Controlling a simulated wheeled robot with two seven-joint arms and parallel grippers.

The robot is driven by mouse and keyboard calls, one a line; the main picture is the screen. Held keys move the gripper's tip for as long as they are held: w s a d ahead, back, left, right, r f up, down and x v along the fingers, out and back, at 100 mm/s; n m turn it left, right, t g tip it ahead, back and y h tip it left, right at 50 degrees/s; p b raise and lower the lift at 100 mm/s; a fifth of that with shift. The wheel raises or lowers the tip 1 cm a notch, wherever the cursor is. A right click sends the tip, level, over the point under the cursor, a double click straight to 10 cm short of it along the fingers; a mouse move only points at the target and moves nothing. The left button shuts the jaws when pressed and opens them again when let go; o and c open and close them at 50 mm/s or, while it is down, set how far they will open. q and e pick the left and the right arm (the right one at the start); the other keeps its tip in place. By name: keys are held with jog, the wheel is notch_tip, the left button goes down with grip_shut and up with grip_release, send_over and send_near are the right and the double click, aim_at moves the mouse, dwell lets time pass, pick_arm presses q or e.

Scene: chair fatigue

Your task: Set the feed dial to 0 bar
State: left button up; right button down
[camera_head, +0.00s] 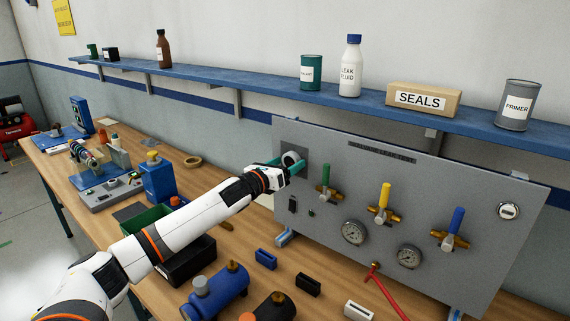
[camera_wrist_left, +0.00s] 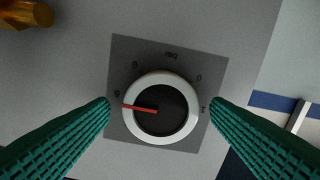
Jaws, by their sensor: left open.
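The feed dial (camera_head: 290,157) sits on a dark square plate at the upper left of the grey panel (camera_head: 455,206). In the left wrist view the dial (camera_wrist_left: 178,104) has a white ring, a dark face and a red pointer that points left, just below a small mark on the plate. Marks ring its upper half, with "bar" at the top; the other figures are too small to read surely. My left gripper (camera_head: 288,166) is open in front of the dial. Its green fingers (camera_wrist_left: 160,104) stand on either side of the ring, apparently apart from it. My right gripper is out of view.
Right of the dial, the panel carries green (camera_head: 325,174), yellow (camera_head: 384,195) and blue (camera_head: 457,220) handled valves, and two gauges (camera_head: 354,232). A blue shelf (camera_head: 260,97) runs above. The wooden bench below holds a blue cylinder unit (camera_head: 215,290), small blocks and a black bin (camera_head: 190,262).

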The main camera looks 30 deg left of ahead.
pick_arm(q)
jog(key=c, duration=1)
